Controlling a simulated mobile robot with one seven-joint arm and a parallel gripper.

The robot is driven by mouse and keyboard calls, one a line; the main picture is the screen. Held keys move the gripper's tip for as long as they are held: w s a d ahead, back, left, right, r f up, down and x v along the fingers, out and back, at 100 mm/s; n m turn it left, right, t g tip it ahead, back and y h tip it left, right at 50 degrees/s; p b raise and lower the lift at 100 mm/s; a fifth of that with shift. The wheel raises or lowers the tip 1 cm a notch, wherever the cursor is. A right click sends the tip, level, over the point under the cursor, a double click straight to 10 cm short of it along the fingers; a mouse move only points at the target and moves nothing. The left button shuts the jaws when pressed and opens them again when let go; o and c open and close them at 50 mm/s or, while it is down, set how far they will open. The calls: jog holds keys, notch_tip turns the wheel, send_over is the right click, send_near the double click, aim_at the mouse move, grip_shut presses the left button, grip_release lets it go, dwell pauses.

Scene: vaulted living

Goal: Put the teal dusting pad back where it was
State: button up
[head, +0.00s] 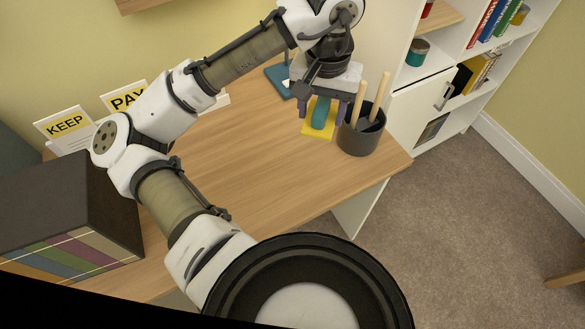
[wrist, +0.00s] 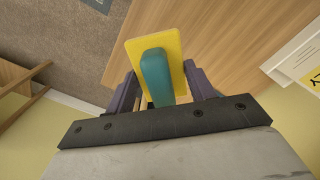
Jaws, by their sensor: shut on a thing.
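My gripper (head: 321,113) is shut on a dusting pad with a flat yellow base (head: 318,134) and a teal handle (head: 321,112). In the wrist view the teal handle (wrist: 155,75) sits between the two purple fingers, and the yellow base (wrist: 165,45) lies beyond it. The base is over the wooden desk (head: 260,160); I cannot tell whether it touches the top. A flat blue-teal piece (head: 278,82) lies farther back on the desk, partly hidden by my arm.
A dark cup (head: 358,138) with wooden-handled tools stands close to the right of the pad, near the desk's right end. KEEP (head: 64,125) and PAY (head: 124,97) signs and a dark box (head: 60,200) are at left. A white shelf unit (head: 400,125) stands at right. The desk's middle is clear.

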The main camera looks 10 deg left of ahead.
jog(key=shift+a, duration=0.45)
notch_tip(320, 180, down, 20)
jog(key=shift+w+b, duration=0.1)
jog(key=shift+b, duration=0.4)
jog(key=shift+f, duration=0.15)
jog(key=o, duration=0.5)
jog(key=shift+f, duration=0.1)
jog(key=o, duration=0.5)
jog(key=shift+c, duration=0.2)
notch_tip(320, 180, up, 13)
jog(key=shift+f, duration=0.2)
